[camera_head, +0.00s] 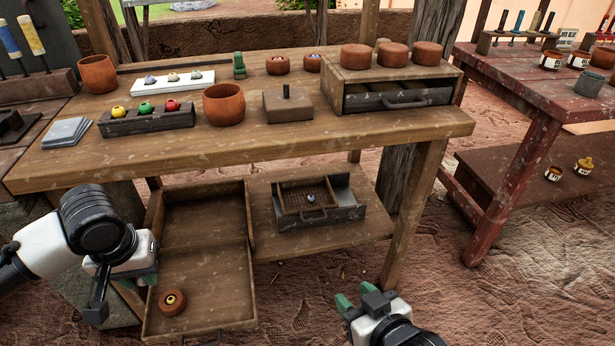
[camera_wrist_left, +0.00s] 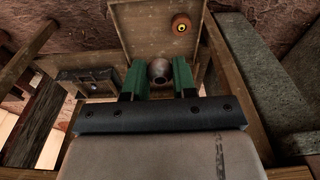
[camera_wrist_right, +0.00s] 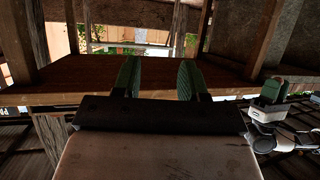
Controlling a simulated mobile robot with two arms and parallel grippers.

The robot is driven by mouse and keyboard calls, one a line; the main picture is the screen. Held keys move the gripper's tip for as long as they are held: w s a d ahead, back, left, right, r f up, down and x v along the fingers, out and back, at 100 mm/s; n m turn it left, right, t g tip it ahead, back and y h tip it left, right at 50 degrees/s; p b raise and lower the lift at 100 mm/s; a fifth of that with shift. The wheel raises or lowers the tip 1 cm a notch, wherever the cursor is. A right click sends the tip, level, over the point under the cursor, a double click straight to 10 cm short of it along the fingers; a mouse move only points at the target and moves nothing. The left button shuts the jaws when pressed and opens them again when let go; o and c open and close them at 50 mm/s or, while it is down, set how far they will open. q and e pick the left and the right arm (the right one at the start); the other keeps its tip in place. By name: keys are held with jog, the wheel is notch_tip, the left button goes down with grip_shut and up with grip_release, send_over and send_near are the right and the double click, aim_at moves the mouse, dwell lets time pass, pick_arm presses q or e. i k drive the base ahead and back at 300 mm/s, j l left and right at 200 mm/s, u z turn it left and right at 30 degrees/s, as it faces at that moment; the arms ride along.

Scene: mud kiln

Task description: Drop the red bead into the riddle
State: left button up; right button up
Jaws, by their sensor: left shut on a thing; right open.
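The red bead (camera_head: 172,105) sits at the right end of a dark rack (camera_head: 148,122) on the bench, beside a green and a yellow bead. The riddle (camera_head: 286,201), a mesh-bottomed tray, rests on a dark stand on the lower shelf, with a small bluish bead (camera_head: 311,198) in it.
A wooden tray (camera_head: 205,242) at the lower left holds a small round pot (camera_head: 172,302) with a yellow centre. Clay cups (camera_head: 224,104), a lidded box (camera_head: 288,106) and a drawer cabinet (camera_head: 395,78) stand on the bench (camera_head: 330,140). A red table (camera_head: 530,100) stands at right.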

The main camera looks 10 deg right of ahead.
aim_at(302, 201)
jog(key=l, duration=0.5)
jog(key=i+l+z, duration=0.1)
jog(key=l, duration=0.4)
jog(key=i+l, duration=0.1)
jog(key=l, duration=0.4)
jog(key=l+z, duration=0.1)
jog(key=l, duration=0.4)
jog(key=i+l, duration=0.15)
jog(key=l, duration=0.3)
jog(key=z, duration=0.05)
